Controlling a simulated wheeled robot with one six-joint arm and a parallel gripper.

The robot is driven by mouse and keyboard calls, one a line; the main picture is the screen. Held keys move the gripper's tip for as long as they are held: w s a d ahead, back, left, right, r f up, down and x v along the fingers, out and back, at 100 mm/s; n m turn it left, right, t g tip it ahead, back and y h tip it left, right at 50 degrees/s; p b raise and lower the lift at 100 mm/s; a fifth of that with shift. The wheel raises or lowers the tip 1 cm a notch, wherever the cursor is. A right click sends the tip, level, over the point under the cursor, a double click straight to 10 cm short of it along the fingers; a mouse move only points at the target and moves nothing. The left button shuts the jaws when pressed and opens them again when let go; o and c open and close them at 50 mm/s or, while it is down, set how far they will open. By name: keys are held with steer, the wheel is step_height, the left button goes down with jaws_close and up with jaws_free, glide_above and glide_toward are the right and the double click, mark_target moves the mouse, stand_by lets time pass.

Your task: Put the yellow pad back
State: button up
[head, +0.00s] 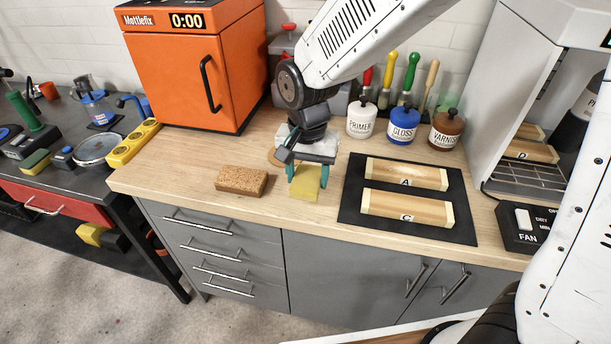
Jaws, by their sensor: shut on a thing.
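The yellow pad (304,186) is a flat yellow piece at the middle of the wooden counter, near its front edge. My gripper (307,179) points down over the counter with its teal fingers shut on the pad. The pad's upper part is partly hidden by the fingers. I cannot tell whether the pad touches the counter or is just above it. A brown cork-like block (242,180) lies to the left of the pad, apart from it.
A black mat (350,203) with wooden blocks A (406,174) and C (407,208) lies to the right. Primer (361,119), gloss (403,126) and varnish (447,131) jars stand behind it. An orange cabinet (185,75) stands back left, a yellow strip (133,144) at the left edge.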

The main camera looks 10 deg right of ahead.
mark_target(307, 176)
steer(key=shift+w+f, duration=0.1)
steer(key=shift+f, duration=1.65)
steer(key=shift+f, duration=0.1)
steer(key=o, duration=0.9)
steer(key=shift+o, duration=0.2)
step_height(307, 176, up, 12)
steer(key=shift+r, duration=0.15)
